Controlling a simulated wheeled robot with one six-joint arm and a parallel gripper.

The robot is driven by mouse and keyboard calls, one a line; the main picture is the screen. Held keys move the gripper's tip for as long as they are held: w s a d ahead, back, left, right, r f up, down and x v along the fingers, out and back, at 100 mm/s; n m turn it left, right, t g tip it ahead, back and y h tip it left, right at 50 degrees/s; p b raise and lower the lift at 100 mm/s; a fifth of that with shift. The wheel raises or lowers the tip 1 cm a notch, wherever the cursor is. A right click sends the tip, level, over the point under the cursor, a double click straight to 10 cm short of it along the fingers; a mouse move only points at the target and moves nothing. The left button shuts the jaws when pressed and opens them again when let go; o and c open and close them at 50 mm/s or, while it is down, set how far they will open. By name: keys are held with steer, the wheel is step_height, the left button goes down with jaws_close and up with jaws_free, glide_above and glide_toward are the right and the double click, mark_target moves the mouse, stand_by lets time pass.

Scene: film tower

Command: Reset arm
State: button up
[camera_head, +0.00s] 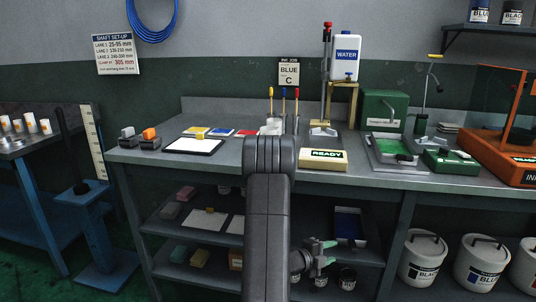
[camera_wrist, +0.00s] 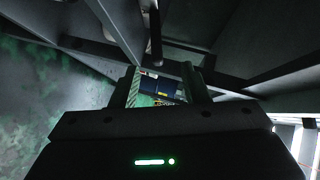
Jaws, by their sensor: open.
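My arm rises in the middle of the head view and bends down in front of the bench. My gripper (camera_head: 324,253) hangs at the lower shelves, right of the arm, with green-tipped fingers. In the wrist view my gripper (camera_wrist: 165,85) has its two fingers apart. Nothing shows held between them. Beyond the gap is a dark blue item with a yellow patch, too small and dim to name.
The bench (camera_head: 230,160) stands close behind my arm, with a READY box (camera_head: 323,160) on top. Shelves below hold blocks and a blue tray (camera_head: 348,225). Buckets (camera_head: 423,258) stand at right. A blue stand (camera_head: 95,225) is at left. Green floor shows at lower left.

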mark_target(356, 245)
steer(key=x, duration=0.4)
steer(key=b+x, duration=0.1)
steer(key=x, duration=0.4)
steer(key=b+x, duration=0.1)
steer(key=x, duration=0.3)
steer(key=shift+s+d+f, duration=0.15)
steer(key=shift+s+d, duration=0.05)
steer(key=shift+d, duration=0.1)
steer(key=shift+s+a, duration=0.15)
steer(key=shift+s, duration=0.25)
